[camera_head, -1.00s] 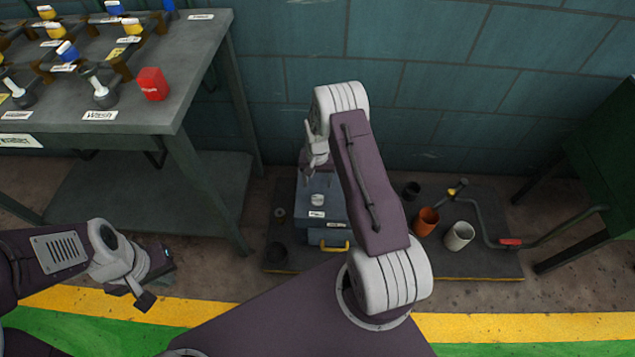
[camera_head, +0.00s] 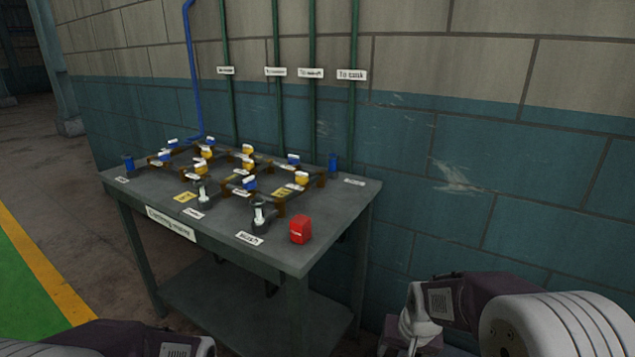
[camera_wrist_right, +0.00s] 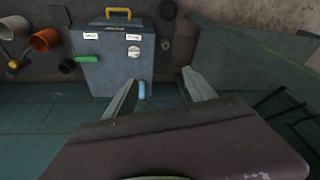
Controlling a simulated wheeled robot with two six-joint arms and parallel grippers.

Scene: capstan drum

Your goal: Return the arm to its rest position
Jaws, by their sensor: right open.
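My right arm comes in at the lower right of the head view, and its wrist and gripper (camera_head: 411,330) hang there beside the wall, partly cut off by the lower edge. In the right wrist view my right gripper (camera_wrist_right: 160,88) is open, with its two fingers well apart and nothing held between them. A blue-grey box (camera_wrist_right: 113,68) with a yellow handle lies beyond the fingers. A small light blue thing (camera_wrist_right: 142,91) shows between the fingers near the box's edge. Part of my left arm shows at the lower left of the head view; its fingers are out of frame.
A grey metal table (camera_head: 325,211) carries several valves with blue and yellow caps and a red block (camera_head: 301,229). The tiled wall (camera_head: 480,170) stands behind it. In the right wrist view an orange cup (camera_wrist_right: 45,40) lies left of the box.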

